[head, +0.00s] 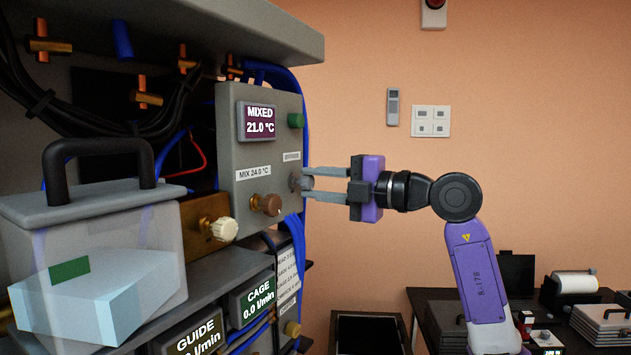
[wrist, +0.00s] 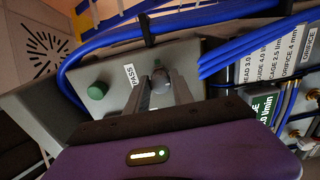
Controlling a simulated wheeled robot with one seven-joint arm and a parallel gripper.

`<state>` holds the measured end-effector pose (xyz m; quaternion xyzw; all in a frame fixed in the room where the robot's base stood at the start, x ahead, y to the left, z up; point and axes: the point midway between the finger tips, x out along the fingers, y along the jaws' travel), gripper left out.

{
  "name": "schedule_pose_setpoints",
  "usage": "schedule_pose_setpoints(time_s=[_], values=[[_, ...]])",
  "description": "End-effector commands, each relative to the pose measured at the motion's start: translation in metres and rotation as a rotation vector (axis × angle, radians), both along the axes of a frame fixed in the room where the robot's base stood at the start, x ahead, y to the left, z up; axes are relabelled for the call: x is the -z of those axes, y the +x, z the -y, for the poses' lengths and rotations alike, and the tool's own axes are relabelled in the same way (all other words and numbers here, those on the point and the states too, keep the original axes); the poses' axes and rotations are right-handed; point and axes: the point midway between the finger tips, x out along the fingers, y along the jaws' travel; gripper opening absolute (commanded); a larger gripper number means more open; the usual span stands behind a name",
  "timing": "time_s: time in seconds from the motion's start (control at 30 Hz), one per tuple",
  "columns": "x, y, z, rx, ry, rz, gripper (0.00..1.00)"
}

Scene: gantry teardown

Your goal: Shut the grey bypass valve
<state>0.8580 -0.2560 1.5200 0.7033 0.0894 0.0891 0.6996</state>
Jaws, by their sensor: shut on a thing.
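The grey bypass valve is a small round knob (head: 296,182) on the right part of the grey panel (head: 228,130), under a small label. It also shows in the wrist view as a grey knob (wrist: 160,82) beside a label whose visible part reads "PASS". My gripper (head: 308,184) reaches in from the right, its two fingers shut on the grey knob, one on each side. In the wrist view my gripper (wrist: 160,92) has the knob between its fingertips. The knob's turn position cannot be made out.
A brown knob (head: 267,204) is to the left, under "MIX 24.0 °C". Blue hoses (head: 295,240) run close below the knob. Displays below read CAGE (head: 258,299) and GUIDE (head: 197,338), with 0.0 l/min.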

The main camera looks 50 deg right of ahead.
Motion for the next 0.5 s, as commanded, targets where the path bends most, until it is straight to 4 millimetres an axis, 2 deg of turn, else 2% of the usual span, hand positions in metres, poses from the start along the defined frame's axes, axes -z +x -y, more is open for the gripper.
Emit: schedule_pose_setpoints(time_s=[0.43, 0.47, 0.5], values=[[0.0001, -0.0005, 0.0028, 0.006, 0.012, -0.002, 0.0], [0.0002, -0.0005, 0.0028, 0.006, 0.012, -0.002, 0.3], [0.0002, -0.0005, 0.0027, 0.005, 0.012, -0.002, 0.38]])
